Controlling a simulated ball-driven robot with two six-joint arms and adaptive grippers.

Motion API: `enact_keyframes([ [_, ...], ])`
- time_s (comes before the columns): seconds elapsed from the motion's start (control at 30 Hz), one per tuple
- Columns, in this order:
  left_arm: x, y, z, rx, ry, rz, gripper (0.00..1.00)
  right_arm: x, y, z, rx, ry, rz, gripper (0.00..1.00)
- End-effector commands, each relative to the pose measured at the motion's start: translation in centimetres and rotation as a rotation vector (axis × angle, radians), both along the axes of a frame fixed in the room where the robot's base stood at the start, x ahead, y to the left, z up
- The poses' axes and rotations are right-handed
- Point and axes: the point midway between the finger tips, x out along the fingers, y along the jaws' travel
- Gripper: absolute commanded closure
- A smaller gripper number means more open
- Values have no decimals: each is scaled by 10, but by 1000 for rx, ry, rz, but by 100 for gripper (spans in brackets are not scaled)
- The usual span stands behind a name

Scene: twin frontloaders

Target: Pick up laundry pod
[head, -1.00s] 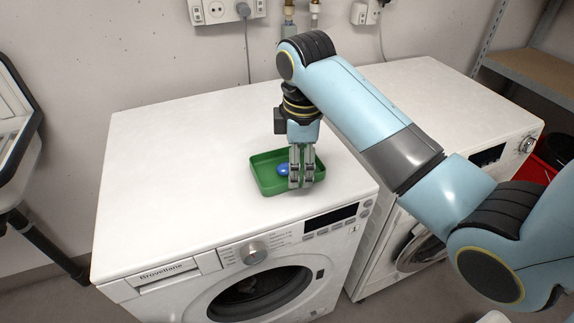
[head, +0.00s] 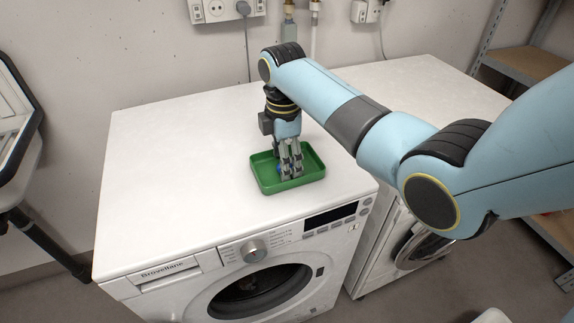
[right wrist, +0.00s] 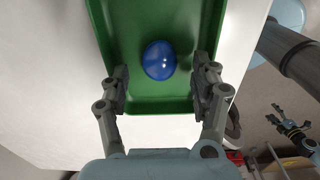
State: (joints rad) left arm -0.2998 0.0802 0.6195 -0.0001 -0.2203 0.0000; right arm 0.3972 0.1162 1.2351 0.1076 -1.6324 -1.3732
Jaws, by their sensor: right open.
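The laundry pod is a glossy blue rounded piece (right wrist: 159,60) lying in a green tray (right wrist: 125,20), seen in the right wrist view. In the head view the green tray (head: 314,172) sits on top of the left washing machine, and the pod is mostly hidden behind my fingers. My right gripper (head: 289,176) points down into the tray. In the right wrist view my right gripper (right wrist: 162,82) is open, with one finger on each side of the pod and a gap to each.
The white washing machine top (head: 180,170) is clear around the tray. A second machine (head: 440,90) stands to the right. A wall with sockets (head: 228,8) and pipes is behind. A shelf (head: 530,70) is at the right.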

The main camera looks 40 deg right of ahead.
Motion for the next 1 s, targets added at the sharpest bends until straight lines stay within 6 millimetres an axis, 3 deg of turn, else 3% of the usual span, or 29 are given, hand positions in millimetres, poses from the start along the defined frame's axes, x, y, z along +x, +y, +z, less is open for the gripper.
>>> enact_keyframes([
  [0.1, 0, 0, -1, 0, 0, 0, 29, 0, 0, -11, 0, 0, 0, 37],
  [0.33, 0, 0, -1, 0, 0, 0, 29, 0, 0, -13, 0, -2, 0, 37],
  [0.7, 0, 0, -1, 0, -1, 0, 29, 0, 0, -12, 0, -1, 0, 84],
  [1.0, 0, 0, -1, 0, -1, 0, 29, 0, 0, -11, 0, -2, 0, 84],
])
